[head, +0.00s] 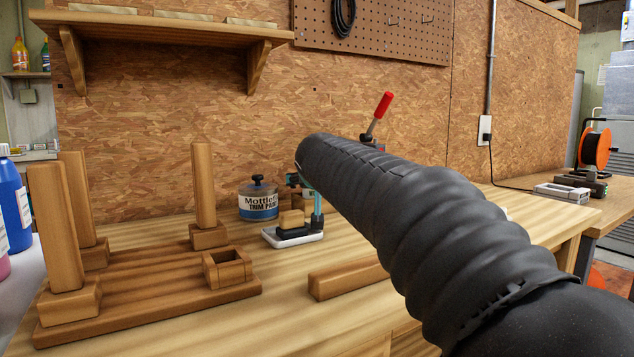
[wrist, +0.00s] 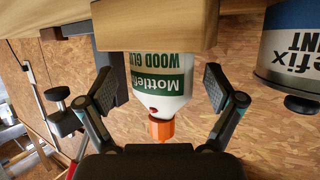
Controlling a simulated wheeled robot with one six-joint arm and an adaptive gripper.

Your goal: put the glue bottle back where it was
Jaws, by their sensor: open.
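The glue bottle (wrist: 162,78) is white with a green wood-glue label and an orange cap. In the wrist view, which is upside down, it stands upright between the two fingers of my gripper (wrist: 160,92). The fingers are open, with a visible gap on each side of the bottle. A wooden block (wrist: 150,28) hides the bottle's lower part.
A paint can (head: 258,203) stands close to the gripper, also in the wrist view (wrist: 292,55). A sanding block (head: 292,229) lies in front. A wooden stand with posts (head: 150,303) fills the bench's left. A wooden bar (head: 345,279) lies near my arm. A red-handled tool (head: 379,112) rises behind it.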

